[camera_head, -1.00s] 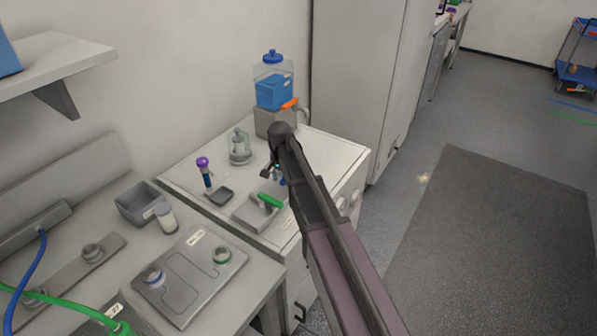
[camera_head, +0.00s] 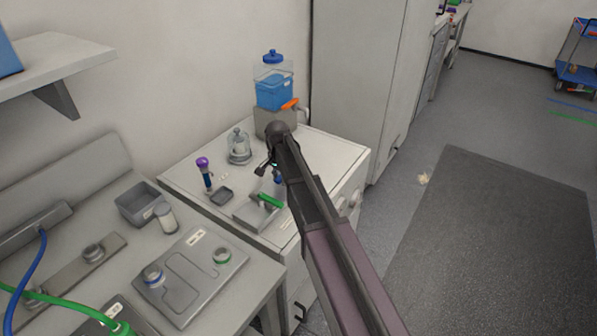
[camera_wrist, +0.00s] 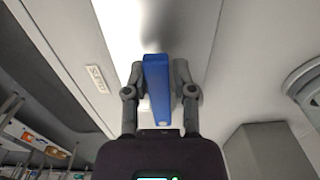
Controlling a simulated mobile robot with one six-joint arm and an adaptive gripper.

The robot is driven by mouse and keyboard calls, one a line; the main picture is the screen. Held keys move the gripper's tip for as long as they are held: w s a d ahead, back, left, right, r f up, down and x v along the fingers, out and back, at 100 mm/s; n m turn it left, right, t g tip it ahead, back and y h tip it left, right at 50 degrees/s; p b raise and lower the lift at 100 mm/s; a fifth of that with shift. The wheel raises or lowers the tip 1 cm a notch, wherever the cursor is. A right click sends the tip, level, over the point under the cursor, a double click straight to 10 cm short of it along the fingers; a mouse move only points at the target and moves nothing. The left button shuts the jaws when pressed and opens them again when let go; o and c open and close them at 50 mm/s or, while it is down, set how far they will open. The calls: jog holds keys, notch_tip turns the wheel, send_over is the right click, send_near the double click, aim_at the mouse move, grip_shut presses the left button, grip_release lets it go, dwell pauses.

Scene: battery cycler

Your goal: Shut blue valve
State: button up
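The blue valve (camera_head: 278,180) is on the top of the white cabinet, largely hidden behind my arm in the head view. In the wrist view its long blue handle (camera_wrist: 156,90) stands between the two fingers of my gripper (camera_wrist: 160,80). The fingers are drawn in close on both sides of the handle; a thin gap may show on the right. In the head view my gripper (camera_head: 268,168) reaches down at the valve, with one dark finger showing to its left. A green valve handle (camera_head: 270,201) lies just in front, on a grey plate (camera_head: 250,214).
A purple-capped tube (camera_head: 205,172), a small dark tray (camera_head: 222,196) and a glass jar (camera_head: 239,148) stand to the left on the cabinet top (camera_head: 330,160). A blue-filled tank (camera_head: 273,92) stands behind. Open floor lies to the right.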

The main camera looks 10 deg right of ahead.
jog(key=shift+w+a, duration=0.15)
jog(key=shift+a, duration=0.05)
dwell(0.5)
jog(key=shift+o, duration=1.2)
jog(key=shift+r, duration=0.1)
notch_tip(320, 180, up, 8)
jog(key=p, duration=0.8)
jog(key=shift+w+a, duration=0.1)
jog(key=shift+w, duration=0.05)
jog(key=s+d+n, duration=0.4)
jog(key=s, duration=0.8)
jog(key=s+d+n, duration=0.3)
jog(key=s+n, duration=0.2)
jog(key=s, duration=0.8)
jog(key=shift+d, duration=0.4)
